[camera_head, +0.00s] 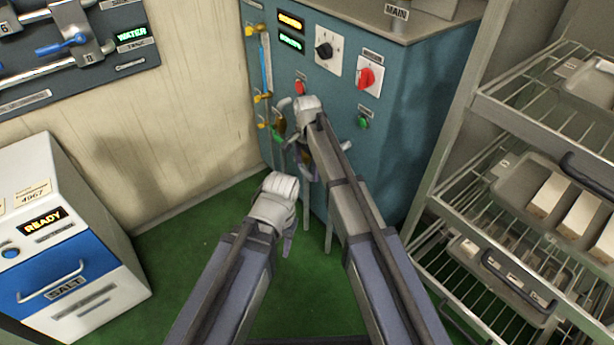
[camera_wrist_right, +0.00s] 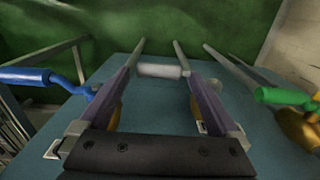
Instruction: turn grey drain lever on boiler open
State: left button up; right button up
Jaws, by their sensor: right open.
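The boiler (camera_head: 405,100) is a teal cabinet at the back centre of the head view. My right gripper (camera_head: 306,172) is at its front, mostly behind my own wrist. In the right wrist view the right gripper (camera_wrist_right: 161,76) is open, with the pale grey lever handle (camera_wrist_right: 158,70) showing between its fingertips. I cannot tell whether either finger touches it. A blue lever (camera_wrist_right: 28,76) is on the left and a green lever (camera_wrist_right: 283,96) on the right. The grey lever is hidden in the head view. My left gripper (camera_head: 288,238) is lower, in front of the boiler; its opening is unclear.
A red knob (camera_head: 366,78) and black knob (camera_head: 324,50) are on the boiler front. A wire rack with trays (camera_head: 535,195) stands close on the right. A white-and-blue salt cabinet (camera_head: 70,255) is at left. Green floor (camera_head: 190,250) lies open between.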

jog(key=shift+f+b, duration=0.3)
jog(key=shift+f, duration=0.35)
pick_arm(q)
jog(key=shift+f, duration=0.65)
pick_arm(e)
grip_shut()
